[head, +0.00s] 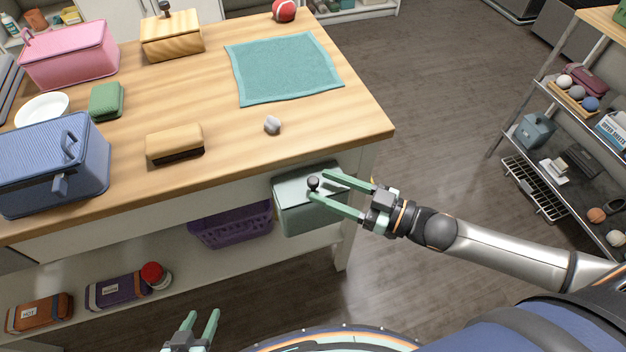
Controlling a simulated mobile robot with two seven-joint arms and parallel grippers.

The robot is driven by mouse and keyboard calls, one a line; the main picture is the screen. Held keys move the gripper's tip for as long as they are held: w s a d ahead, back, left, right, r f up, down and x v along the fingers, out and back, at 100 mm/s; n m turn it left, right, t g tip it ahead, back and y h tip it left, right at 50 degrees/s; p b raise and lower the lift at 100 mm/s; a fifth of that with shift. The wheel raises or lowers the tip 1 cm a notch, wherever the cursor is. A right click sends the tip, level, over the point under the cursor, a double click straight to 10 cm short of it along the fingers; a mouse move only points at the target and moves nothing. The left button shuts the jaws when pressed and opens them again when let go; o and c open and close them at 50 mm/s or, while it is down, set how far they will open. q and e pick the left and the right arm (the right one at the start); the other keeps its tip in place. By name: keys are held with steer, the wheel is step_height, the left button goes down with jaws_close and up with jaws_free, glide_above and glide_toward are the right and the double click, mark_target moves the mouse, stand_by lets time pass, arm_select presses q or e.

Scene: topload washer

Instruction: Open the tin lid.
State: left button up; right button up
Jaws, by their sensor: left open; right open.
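A grey-green tin (300,215) sits below the front edge of the tabletop, near its right corner. Its lid looks closed and has a dark round knob (313,183). My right gripper (316,184) reaches in from the right, its green fingers open, with the knob near or between the fingertips. I cannot tell whether the fingers touch the knob. The fingers and wrist hide part of the lid. My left gripper (205,320) is low at the bottom edge of the view, open and empty, well away from the tin.
The wooden table (225,125) holds a blue box (50,165), a pink box (70,52), a wooden box (172,38), a brush (174,145) and a teal cloth (285,68). A purple basket (232,225) stands left of the tin. A stocked shelf rack stands at right; open floor lies between.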

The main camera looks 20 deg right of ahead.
mark_target(313, 180)
steer(key=shift+x, duration=1.8)
jaws_close()
steer(key=shift+a, duration=0.1)
